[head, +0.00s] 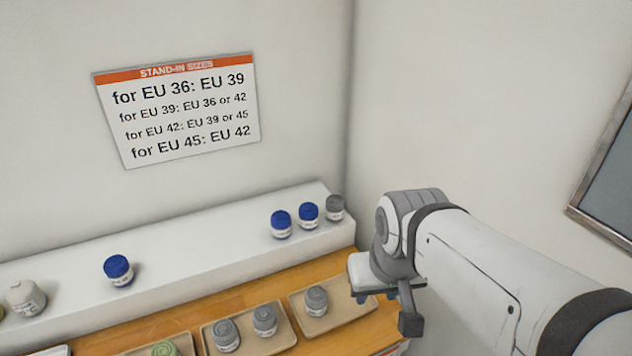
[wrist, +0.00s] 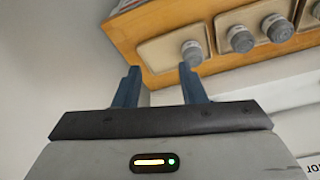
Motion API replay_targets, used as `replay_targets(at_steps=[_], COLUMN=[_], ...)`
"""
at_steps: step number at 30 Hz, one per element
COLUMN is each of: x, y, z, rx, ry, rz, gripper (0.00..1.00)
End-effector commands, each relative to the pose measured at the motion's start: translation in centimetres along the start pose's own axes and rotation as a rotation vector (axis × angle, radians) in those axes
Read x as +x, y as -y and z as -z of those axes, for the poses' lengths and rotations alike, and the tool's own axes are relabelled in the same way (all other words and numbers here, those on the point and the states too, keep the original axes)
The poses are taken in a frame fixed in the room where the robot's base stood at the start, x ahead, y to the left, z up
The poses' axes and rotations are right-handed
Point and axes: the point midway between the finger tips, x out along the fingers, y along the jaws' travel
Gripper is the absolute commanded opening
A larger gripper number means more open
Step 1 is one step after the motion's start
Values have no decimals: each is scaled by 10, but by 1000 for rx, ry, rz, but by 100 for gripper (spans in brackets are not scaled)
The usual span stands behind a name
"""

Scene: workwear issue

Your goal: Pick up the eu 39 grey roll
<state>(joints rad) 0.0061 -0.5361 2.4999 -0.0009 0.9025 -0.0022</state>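Several grey rolls with white labels are in view; the size print is too small to read. In the head view one grey roll (head: 316,300) stands alone in the right tray (head: 345,311). Two more, a left one (head: 226,334) and a right one (head: 264,320), share the tray beside it. Another grey roll (head: 335,207) stands at the right end of the white ledge. My gripper (head: 375,297) is right of the right tray. In the wrist view its fingers (wrist: 160,70) are apart with nothing between them; a lone grey roll (wrist: 193,53) shows beyond the right fingertip.
Blue rolls (head: 281,224) stand on the white ledge (head: 190,245), with a pale roll (head: 25,298) at its left. A green roll (head: 165,349) is in a tray on the wooden counter (head: 375,331). A size sign (head: 185,150) hangs above. The wall corner is close behind.

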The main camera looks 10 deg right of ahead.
Motion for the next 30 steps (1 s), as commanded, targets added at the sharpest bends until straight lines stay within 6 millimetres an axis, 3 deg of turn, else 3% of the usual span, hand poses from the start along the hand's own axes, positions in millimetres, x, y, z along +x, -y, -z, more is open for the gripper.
replay_targets(at_steps=[4,7,12,14,18,24,30], x=[-1,-2,5,12,37,90,135], y=[0,-5,-7,-8,-6,-3,1], z=[10,33,106,135,200,279,325], rx=[9,40,116,145,216,311,374], ry=[1,6,8,8,3,-7,-19], rz=[-3,-12,-37,-48,-69,-95,-111], gripper=[49,58,72,73,73,73,73])
